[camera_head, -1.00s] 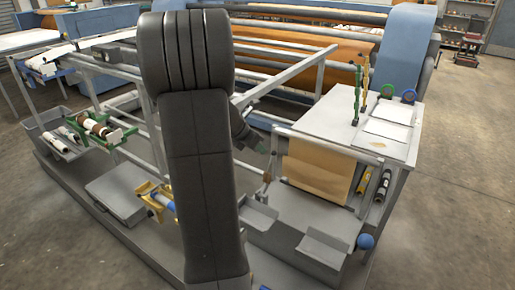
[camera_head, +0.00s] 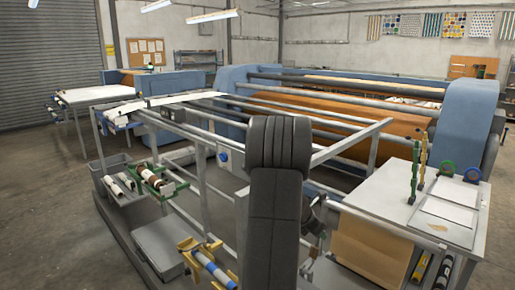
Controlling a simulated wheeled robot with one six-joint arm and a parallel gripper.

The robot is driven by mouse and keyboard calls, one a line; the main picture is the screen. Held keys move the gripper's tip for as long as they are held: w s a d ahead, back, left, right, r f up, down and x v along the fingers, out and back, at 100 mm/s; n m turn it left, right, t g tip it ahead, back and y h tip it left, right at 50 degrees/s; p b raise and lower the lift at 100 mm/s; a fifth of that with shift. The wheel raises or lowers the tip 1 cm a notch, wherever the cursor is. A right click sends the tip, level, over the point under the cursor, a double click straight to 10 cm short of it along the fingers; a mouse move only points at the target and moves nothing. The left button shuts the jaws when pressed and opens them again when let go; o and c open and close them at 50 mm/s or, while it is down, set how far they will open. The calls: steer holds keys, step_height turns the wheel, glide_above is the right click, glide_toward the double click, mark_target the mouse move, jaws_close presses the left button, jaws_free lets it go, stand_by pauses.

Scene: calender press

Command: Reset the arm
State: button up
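My dark grey arm stands upright in the middle of the head view and covers part of the machine frame behind it. My gripper (camera_head: 311,243) shows only in part, low beside the arm's right edge, close to the frame's front rail. Its fingertips are too small and hidden to tell open from shut. Nothing can be made out in it.
The calender press (camera_head: 345,115) with its orange-brown roll fills the back. A side table (camera_head: 385,208) with white sheets stands at right. A yellow bracket with a blue-white roll (camera_head: 212,268) and a grey bin (camera_head: 110,172) are at left. Floor at far left is clear.

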steer(key=shift+x, duration=1.5)
